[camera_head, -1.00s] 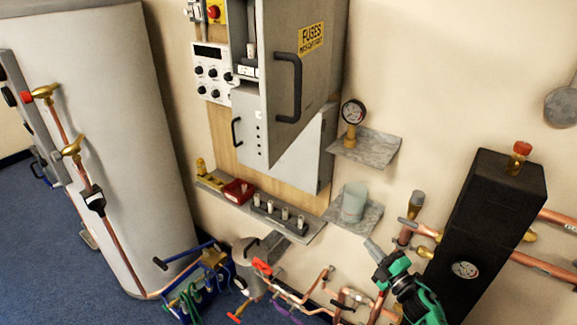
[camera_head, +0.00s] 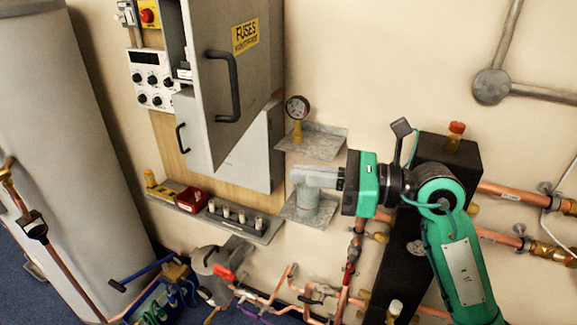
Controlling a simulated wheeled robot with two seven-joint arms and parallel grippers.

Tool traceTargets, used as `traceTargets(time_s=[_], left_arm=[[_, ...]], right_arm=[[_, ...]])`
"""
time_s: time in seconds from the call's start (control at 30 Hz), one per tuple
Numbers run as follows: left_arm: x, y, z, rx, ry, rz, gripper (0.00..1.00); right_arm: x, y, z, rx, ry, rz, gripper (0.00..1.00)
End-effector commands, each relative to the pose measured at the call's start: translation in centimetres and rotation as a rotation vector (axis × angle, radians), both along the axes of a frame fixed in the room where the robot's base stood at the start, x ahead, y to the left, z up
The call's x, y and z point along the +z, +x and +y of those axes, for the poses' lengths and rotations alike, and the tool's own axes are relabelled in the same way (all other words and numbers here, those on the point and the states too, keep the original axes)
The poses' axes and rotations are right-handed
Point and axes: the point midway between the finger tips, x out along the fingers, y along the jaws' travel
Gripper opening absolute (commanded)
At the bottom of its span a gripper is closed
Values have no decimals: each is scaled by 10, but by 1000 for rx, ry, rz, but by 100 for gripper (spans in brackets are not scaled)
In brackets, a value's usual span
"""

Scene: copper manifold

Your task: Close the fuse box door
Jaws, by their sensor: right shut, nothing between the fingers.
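The fuse box door (camera_head: 217,62) is a grey panel with a yellow FUSES label (camera_head: 245,36) and a black handle (camera_head: 232,88). It stands swung open, out from the wall, with the box interior (camera_head: 177,40) showing in a narrow strip at its left. My right gripper (camera_head: 296,174) is shut and empty. It points left, in front of the small grey shelf, to the right of and below the door, apart from it. My left gripper is not in view.
A gauge (camera_head: 297,108) stands on a grey shelf (camera_head: 318,141) between the door and my right arm. A lower grey cabinet (camera_head: 258,150) hangs behind the door. A ledge (camera_head: 243,233) holds several fuses. Copper pipes and a black box (camera_head: 455,157) are at right.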

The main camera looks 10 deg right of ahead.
Motion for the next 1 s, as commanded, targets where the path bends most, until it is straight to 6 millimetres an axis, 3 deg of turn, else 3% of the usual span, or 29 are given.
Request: traceTargets(time_s=[0.4,0.6,1.0], left_arm=[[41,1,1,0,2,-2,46],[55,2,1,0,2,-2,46],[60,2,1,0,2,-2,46]], right_arm=[[6,32,74,3,6,4,0],[4,43,100,2,4,4,0],[0,49,112,1,3,2,0]])
